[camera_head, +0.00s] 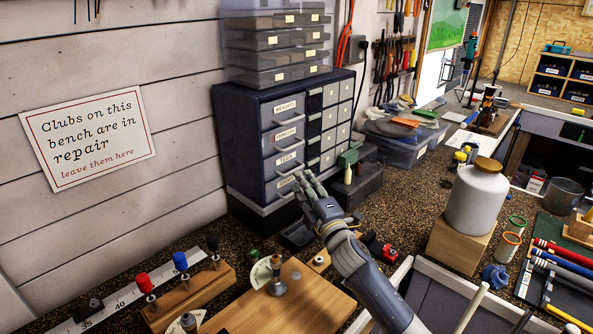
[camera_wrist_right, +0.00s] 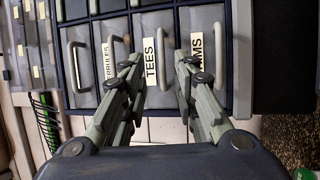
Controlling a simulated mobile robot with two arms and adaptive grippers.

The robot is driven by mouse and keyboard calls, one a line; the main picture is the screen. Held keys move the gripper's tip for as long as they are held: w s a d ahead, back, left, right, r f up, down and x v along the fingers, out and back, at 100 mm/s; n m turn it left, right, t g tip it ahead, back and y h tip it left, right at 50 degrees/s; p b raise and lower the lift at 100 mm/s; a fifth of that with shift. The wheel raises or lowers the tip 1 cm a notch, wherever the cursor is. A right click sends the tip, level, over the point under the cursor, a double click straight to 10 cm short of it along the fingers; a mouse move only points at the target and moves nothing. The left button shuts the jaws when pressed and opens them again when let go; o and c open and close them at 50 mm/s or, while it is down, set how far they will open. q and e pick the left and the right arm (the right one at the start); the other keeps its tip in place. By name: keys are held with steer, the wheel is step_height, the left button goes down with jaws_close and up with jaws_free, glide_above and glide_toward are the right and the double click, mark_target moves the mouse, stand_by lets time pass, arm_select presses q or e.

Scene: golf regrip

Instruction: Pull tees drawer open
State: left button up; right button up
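The TEES drawer (camera_head: 277,165) is the third labelled drawer down in the left column of the dark blue cabinet, and it looks shut. Its white TEES label (camera_wrist_right: 151,62) faces my right wrist camera. My right gripper (camera_head: 305,181) is in front of the lower drawers, pointing at the cabinet. In the right wrist view the two fingers (camera_wrist_right: 160,57) are apart, one on each side of the TEES drawer front. My left gripper is not in view.
The FERRULES drawer (camera_wrist_right: 108,30) and the bottom drawer (camera_wrist_right: 203,25) flank it, each with a handle. A dark box (camera_head: 358,186) stands right of the cabinet. A white jar (camera_head: 478,203) on a wood block is further right. A wooden board (camera_head: 315,303) lies below my arm.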

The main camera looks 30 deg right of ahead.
steer(key=w, duration=0.3)
steer(key=w+p, duration=0.1)
steer(key=w, duration=0.1)
steer(key=shift+w+r, duration=0.15)
steer(key=shift+r, duration=0.1)
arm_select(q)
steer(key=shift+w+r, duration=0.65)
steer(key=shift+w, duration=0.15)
arm_select(e)
jaws_close()
